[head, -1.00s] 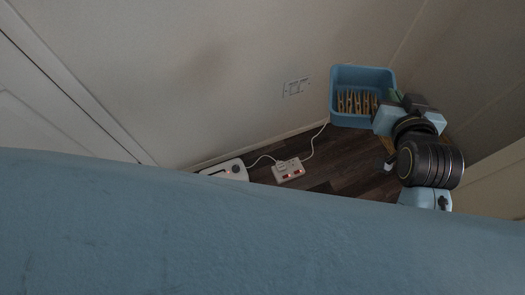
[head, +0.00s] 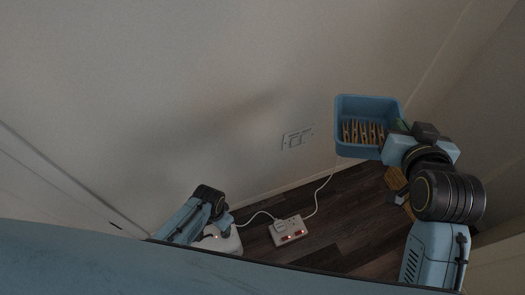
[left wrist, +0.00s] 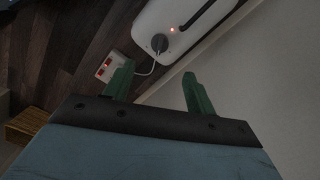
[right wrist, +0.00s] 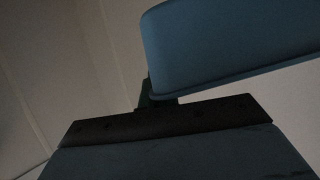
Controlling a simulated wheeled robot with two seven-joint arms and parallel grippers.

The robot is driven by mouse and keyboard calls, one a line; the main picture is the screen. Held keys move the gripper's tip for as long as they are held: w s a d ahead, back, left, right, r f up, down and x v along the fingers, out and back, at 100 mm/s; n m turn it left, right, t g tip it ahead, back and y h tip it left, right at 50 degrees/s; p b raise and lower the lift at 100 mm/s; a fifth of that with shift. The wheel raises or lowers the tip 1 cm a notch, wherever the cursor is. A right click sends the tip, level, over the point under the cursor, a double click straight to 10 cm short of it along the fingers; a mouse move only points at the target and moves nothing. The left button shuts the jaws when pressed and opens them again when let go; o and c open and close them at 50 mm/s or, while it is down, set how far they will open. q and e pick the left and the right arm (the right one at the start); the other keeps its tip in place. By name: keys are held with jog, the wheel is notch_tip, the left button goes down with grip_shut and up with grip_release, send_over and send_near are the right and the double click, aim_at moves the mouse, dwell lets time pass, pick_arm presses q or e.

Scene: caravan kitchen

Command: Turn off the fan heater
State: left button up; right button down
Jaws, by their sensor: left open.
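The white fan heater (head: 222,242) stands on the floor by the wall, partly hidden by my left arm and my blue body edge. In the left wrist view the heater (left wrist: 160,22) shows a dark round dial (left wrist: 159,42), a lit red light and a dark slot. My left gripper (left wrist: 157,82) is open and empty, its green fingers pointing toward the heater's dial end, apart from it. A white power strip (head: 289,231) with lit red switches lies beside the heater. My right gripper (right wrist: 157,95) is at the rim of a blue tub (head: 369,106) and appears to grip it.
The tub holds several wooden clothes pegs (head: 362,133). White cords run from the power strip to the heater and up the wall near a wall socket (head: 297,138). Dark wood floor (head: 340,235) is free right of the strip. A wooden object (head: 397,183) is partly hidden by my right arm.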

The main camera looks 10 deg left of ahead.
jog(key=shift+w+f, duration=0.1)
jog(key=shift+f, duration=0.1)
pick_arm(q)
notch_tip(320, 180, down, 12)
jog(key=b, duration=0.9)
jog(key=shift+w, duration=0.1)
pick_arm(e)
notch_tip(320, 180, down, 9)
jog(key=shift+r, duration=0.15)
pick_arm(q)
jog(key=c, duration=1)
